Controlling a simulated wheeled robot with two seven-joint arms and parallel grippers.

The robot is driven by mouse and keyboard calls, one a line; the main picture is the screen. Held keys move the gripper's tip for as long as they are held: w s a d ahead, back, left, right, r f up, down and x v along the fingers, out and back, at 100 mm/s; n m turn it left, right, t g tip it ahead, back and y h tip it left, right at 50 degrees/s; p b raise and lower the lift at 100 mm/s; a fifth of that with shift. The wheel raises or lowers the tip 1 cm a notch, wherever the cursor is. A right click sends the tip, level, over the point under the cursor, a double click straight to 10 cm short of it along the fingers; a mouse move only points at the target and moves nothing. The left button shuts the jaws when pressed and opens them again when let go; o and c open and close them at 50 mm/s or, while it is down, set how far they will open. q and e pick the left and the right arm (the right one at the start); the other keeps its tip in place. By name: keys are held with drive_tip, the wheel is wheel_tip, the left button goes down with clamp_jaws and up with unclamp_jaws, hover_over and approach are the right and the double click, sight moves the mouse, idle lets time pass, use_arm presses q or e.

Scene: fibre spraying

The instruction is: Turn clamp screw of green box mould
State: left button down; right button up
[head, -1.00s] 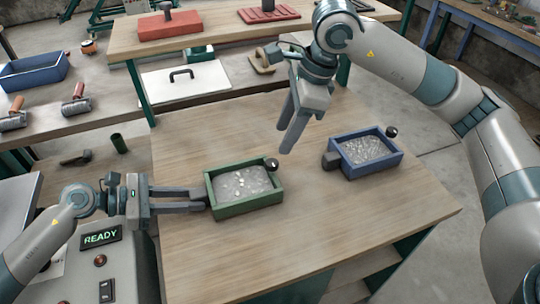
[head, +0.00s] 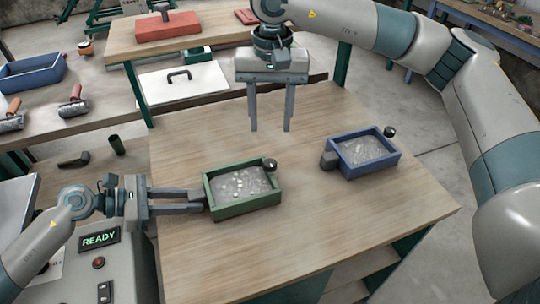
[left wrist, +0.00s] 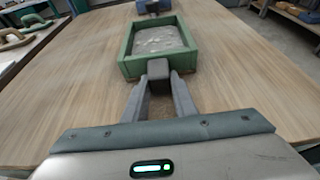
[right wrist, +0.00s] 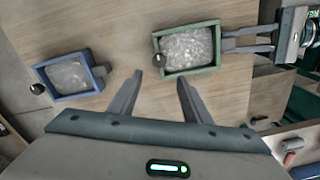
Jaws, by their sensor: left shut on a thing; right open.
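The green box mould (head: 250,207), filled with pale grey material, stands upright on the wooden table. It also shows in the left wrist view (left wrist: 127,66) and right wrist view (right wrist: 190,72). Its dark round clamp screw knob (head: 271,165) is at its far right corner and shows in the right wrist view (right wrist: 158,60). My left gripper (head: 204,200) is shut on a grey block (left wrist: 158,69) on the mould's near-left side. My right gripper (head: 270,130) is open and empty, fingers pointing down, above the table behind the mould and apart from the knob.
A blue box mould (head: 375,166) with its own dark knob (head: 389,132) stands to the right on the same table (head: 310,225). A control box with a READY display (head: 100,238) is at the lower left. The table front is clear.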

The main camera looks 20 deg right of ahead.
sight(270, 162)
drive_tip(key=shift+w+r+n, duration=0.1)
drive_tip(key=shift+r+n, duration=0.05)
drive_tip(key=shift+n, duration=0.35)
wheel_tip(270, 162, down, 12)
drive_tip(key=shift+f, duration=0.1)
idle(0.7)
drive_tip(key=shift+c, duration=0.5)
drive_tip(key=c, duration=0.9)
